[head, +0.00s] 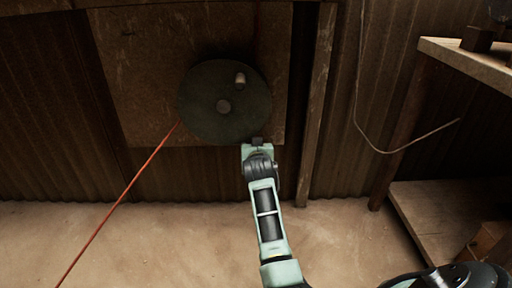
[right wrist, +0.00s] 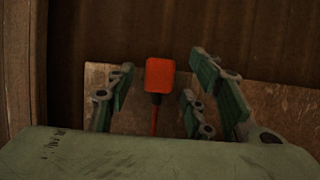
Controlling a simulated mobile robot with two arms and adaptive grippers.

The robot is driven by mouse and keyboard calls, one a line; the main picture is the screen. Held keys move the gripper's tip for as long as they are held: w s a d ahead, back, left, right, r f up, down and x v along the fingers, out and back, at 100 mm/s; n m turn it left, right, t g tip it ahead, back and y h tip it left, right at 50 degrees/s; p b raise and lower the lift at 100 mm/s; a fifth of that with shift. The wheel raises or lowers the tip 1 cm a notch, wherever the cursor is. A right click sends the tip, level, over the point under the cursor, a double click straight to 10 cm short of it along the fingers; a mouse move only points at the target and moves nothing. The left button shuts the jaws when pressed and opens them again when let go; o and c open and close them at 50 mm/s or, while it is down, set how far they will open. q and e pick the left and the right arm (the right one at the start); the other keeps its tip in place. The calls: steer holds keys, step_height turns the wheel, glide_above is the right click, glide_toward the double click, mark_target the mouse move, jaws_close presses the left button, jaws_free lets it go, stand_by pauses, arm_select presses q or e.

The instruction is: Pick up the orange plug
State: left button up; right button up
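The orange plug (right wrist: 160,75) is a blocky orange-red piece with a dark neck, in the middle of the right wrist view. My right gripper (right wrist: 165,85) is open, its green fingers spread on both sides of the plug with gaps beside it. A red cord runs down from the plug until the palm hides it. In the head view the plug does not show; a red cord (head: 118,202) slants from the round dark disc (head: 215,118) to the lower left. One of my arms ends at the disc's lower edge; its fingers cannot be made out.
The disc, with a pale knob (head: 240,80), is on a wooden panel (head: 120,50) against a dark corrugated wall. A wooden post (head: 318,100) stands to its right. A wooden bench (head: 470,62) is at the right. The sandy floor (head: 150,225) is mostly bare.

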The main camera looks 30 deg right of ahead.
steer(key=c, duration=1.1)
jaws_close()
